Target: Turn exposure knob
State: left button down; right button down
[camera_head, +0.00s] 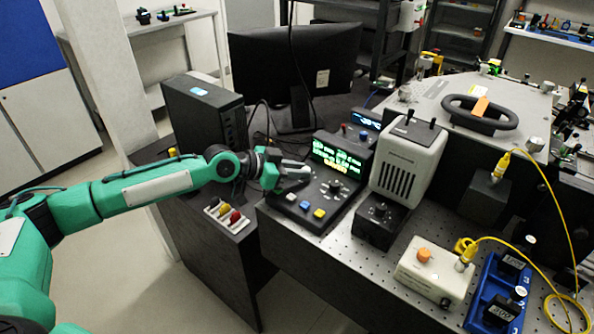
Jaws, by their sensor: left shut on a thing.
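The dark control box (316,212) stands on the bench in the middle of the view. It has a lit green and yellow display (337,157), and a row of small coloured buttons along its front. My left gripper (299,174) reaches in from the left over the box's left side, below the display. It is shut on a knob there, and its fingers mostly hide that knob, taken to be the exposure knob. A second dark knob (334,186) shows uncovered just right of the fingers. My right gripper is not in view.
A white and black lamp housing (409,160) stands close right of the control box. A black computer tower (204,112) and a monitor (296,68) stand behind. A cream box (434,272) with an orange knob and yellow cable is at lower right.

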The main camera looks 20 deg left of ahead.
pick_arm(q)
jog(key=c, duration=1.3)
grip_release()
jog(key=shift+a, duration=0.1)
jog(key=shift+s+a+r, duration=0.1)
jog(key=shift+s+a, duration=0.1)
jog(key=b+v, duration=0.3)
jog(key=v, duration=1)
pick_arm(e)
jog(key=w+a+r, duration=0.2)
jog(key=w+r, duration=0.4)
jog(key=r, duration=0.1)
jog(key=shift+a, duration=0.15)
